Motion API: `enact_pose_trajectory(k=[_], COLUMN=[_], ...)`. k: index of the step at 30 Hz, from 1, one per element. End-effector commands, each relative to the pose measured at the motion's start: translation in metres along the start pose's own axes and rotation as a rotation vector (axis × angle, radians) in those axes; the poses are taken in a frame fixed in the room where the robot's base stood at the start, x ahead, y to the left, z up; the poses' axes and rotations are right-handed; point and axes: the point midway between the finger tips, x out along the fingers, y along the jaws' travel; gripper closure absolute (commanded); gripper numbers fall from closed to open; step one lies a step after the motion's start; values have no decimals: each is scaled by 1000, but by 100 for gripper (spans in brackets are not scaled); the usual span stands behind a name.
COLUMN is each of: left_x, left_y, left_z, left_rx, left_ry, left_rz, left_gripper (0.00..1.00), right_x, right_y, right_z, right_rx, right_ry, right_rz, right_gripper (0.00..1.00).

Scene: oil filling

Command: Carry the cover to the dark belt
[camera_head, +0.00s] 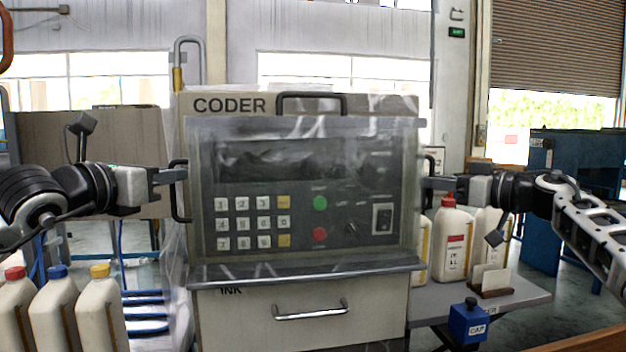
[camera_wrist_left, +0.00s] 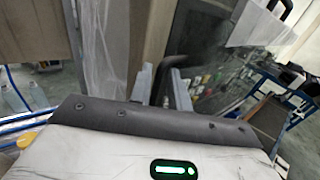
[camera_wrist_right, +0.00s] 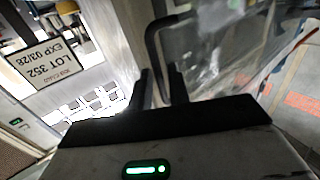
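The cover (camera_head: 306,262) is a clear, glossy hood in front of the keypad panel of the machine marked CODER (camera_head: 230,106). It has a black handle on each side. My left gripper (camera_head: 176,176) is at the left handle, which passes between its fingers in the left wrist view (camera_wrist_left: 165,88). My right gripper (camera_head: 434,183) is at the right handle, which runs between its fingers in the right wrist view (camera_wrist_right: 161,92). Both look closed on the handles. The cover looks upright; I cannot tell whether it is clear of the machine. I cannot make out a dark belt.
White bottles with red, blue and yellow caps (camera_head: 58,272) stand at the lower left. A drawer handle (camera_head: 310,311) juts out below the cover.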

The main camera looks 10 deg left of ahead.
Motion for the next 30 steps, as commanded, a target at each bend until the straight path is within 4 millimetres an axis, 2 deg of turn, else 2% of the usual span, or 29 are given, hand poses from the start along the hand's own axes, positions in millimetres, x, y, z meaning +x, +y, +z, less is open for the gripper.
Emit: enact_pose_trajectory(k=[3,5,19,30], left_x=[0,0,-1,-1], left_y=[0,0,0,1], left_z=[0,0,6,46], left_rx=[0,0,1,1], left_ry=[0,0,-3,-4], left_rz=[0,0,0,0], left_gripper=[84,100,100,100], right_x=[0,0,0,0], right_y=[0,0,0,1], right_z=[0,0,-6,-45], right_rx=[0,0,0,0], right_ry=[0,0,1,1], right_rz=[0,0,0,1], right_gripper=[84,100,100,100])
